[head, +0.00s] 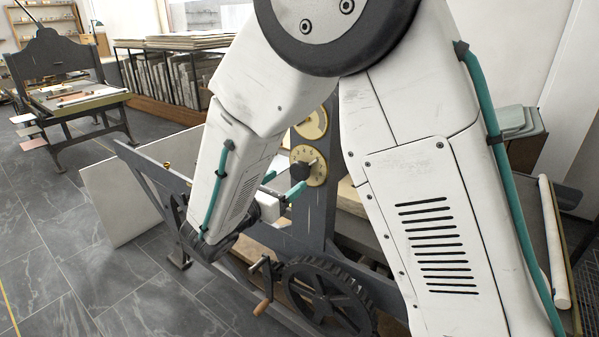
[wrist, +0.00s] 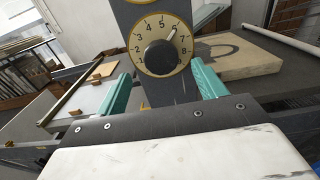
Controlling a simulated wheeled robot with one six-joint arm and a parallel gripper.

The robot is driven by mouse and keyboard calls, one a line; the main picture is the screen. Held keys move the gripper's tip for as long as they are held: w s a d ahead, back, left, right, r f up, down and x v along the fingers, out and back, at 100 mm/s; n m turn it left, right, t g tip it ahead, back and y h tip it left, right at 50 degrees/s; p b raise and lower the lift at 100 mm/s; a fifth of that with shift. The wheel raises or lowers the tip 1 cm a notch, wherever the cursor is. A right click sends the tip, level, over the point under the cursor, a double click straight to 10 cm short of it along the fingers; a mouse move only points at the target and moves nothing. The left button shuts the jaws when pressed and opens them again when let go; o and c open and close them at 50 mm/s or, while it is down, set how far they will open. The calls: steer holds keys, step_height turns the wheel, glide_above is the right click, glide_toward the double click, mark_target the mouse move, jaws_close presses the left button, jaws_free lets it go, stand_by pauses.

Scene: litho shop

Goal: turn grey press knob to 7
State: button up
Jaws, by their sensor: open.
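The grey press knob (wrist: 161,57) sits at the centre of a round cream dial (wrist: 146,28) with numbers around it, on a dark upright post. Its pale pointer aims up and right, close to the 6. In the head view the knob (head: 299,171) shows dark against its dial, just beyond my gripper (head: 283,183). In the wrist view my gripper (wrist: 160,71) is open, its teal fingers apart to the left and right of the knob. Nothing is between them but the view of the post and dial. I cannot tell exactly how far the fingertips are from the knob.
A second dial (head: 312,124) is above on the same post. A toothed wheel (head: 329,295) and a crank with a wooden handle (head: 262,306) are below. A pale block (wrist: 238,60) lies right of the post. Another press (head: 75,95) stands far left; the floor between is clear.

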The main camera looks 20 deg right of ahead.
mark_target(297, 173)
steer(key=x, duration=0.6)
steer(key=shift+w+d, duration=0.2)
steer(key=shift+d, duration=0.15)
steer(key=c, duration=1)
